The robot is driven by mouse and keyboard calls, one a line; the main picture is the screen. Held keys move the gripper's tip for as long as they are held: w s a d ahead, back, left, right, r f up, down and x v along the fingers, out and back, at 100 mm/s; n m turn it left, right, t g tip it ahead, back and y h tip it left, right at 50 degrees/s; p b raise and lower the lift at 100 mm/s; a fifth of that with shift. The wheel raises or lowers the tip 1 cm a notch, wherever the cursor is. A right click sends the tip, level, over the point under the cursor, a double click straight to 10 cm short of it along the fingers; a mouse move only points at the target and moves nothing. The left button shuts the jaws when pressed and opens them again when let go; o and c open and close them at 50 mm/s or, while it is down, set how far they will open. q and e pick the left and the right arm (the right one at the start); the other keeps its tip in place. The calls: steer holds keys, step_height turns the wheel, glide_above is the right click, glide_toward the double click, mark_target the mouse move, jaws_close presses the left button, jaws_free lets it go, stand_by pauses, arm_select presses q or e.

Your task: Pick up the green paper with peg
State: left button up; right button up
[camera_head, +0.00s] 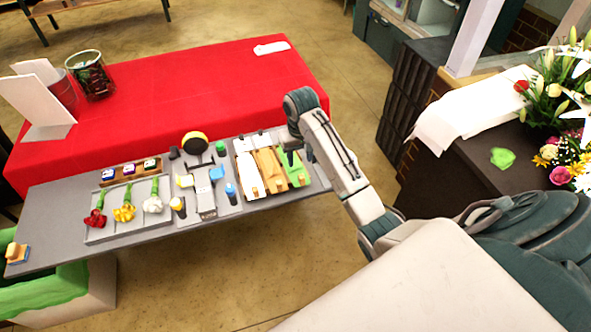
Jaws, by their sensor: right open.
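The green paper (300,178) lies in the rightmost slot of a tray (258,197) on the grey table, beside a tan paper (268,170) and a white one (248,174). A peg on the green paper is too small or hidden to make out. My right gripper (290,157) is open above the far part of the green paper and hides some of it. I cannot tell how high it is above the paper. My left gripper is not in view.
The red-covered table (200,90) behind is mostly clear. A dark counter with flowers stands at right.

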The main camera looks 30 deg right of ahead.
steer(key=w+r, duration=0.2)
steer(key=b, duration=0.1)
glide_toward(301, 172)
steer(key=s+a, duration=0.2)
steer(key=shift+s+a+f+p, duration=0.15)
steer(key=shift+s+f+p, duration=0.1)
steer(key=shift+p, duration=0.1)
steer(key=f, duration=0.1)
steer(key=f+p, duration=0.1)
steer(key=f, duration=0.1)
steer(key=f+p, duration=0.1)
steer(key=shift+s+f, duration=0.15)
steer(key=shift+s, duration=0.1)
steer(key=shift+f, duration=0.25)
jaws_close()
